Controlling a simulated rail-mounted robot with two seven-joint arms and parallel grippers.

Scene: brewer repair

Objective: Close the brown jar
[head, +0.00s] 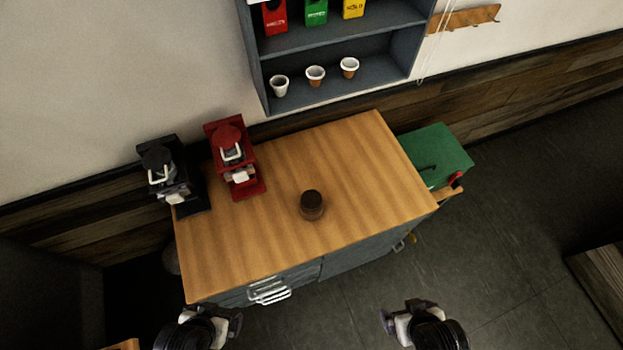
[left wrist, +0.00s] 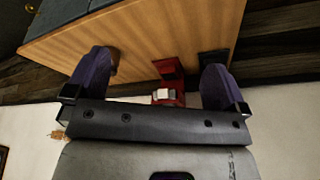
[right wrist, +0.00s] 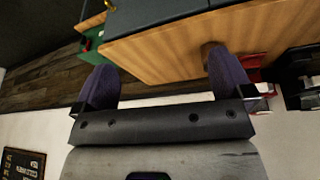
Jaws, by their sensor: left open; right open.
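The brown jar (head: 312,205) stands upright on the wooden-topped counter (head: 345,150), right of the red machine. Its top looks dark; I cannot tell whether that is a lid or the open mouth. No separate lid shows. In the right wrist view a brown piece that seems to be the jar (right wrist: 207,49) is partly hidden behind a finger. My left gripper (head: 212,318) is open and empty in front of the counter's front left. My right gripper (head: 410,312) is open and empty in front of the counter, right of the jar. Both are well apart from the jar.
A black machine (head: 170,178) and a red machine (head: 234,160) stand at the counter's left. A green box (head: 435,155) is at the right. Wall shelves (head: 335,48) hold cups and bags. The counter around the jar is clear.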

